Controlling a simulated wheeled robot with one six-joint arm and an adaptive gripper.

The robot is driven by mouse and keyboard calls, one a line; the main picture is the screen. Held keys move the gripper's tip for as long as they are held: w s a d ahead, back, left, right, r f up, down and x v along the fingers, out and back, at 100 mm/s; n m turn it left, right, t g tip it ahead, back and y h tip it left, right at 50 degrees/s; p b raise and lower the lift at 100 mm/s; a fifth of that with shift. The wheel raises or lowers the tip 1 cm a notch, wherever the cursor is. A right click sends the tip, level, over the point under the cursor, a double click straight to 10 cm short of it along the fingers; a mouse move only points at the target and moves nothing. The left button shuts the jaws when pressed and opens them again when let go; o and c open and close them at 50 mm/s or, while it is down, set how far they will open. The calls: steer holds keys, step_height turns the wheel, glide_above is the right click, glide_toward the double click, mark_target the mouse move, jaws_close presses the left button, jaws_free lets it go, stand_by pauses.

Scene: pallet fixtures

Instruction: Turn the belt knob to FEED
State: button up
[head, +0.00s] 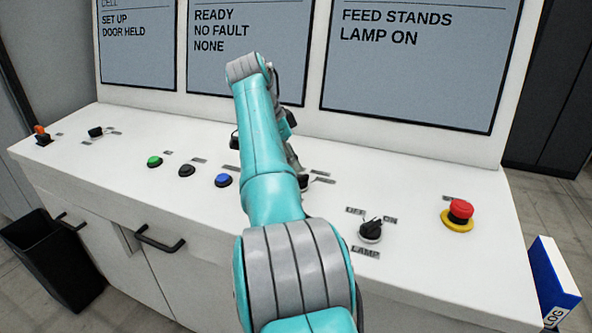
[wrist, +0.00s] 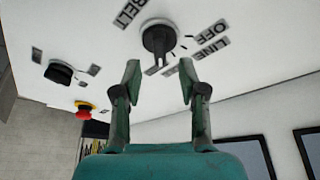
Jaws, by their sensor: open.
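The belt knob (wrist: 159,38) is a dark rotary knob on the white console top, beside a BELT label (wrist: 128,12). OFF (wrist: 207,33) and LINE (wrist: 211,51) labels lie to its right in the wrist view. No FEED label can be read, and I cannot tell which mark the knob points at. My gripper (wrist: 159,66) is open and empty, its two fingers apart with the knob seen beyond the gap between their tips. It does not appear to touch the knob. In the head view my arm hides the knob and most of the gripper.
The lamp knob (head: 371,230) and red emergency button (head: 460,212) stand right of my arm. Green (head: 154,161), black (head: 187,170) and blue (head: 223,180) buttons sit to its left. Screens (head: 415,60) rise behind. A blue binder (head: 553,284) stands at the right edge.

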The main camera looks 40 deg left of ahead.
steer(key=v, duration=0.7)
steer(key=shift+s+r, duration=0.2)
steer(key=shift+r, duration=0.1)
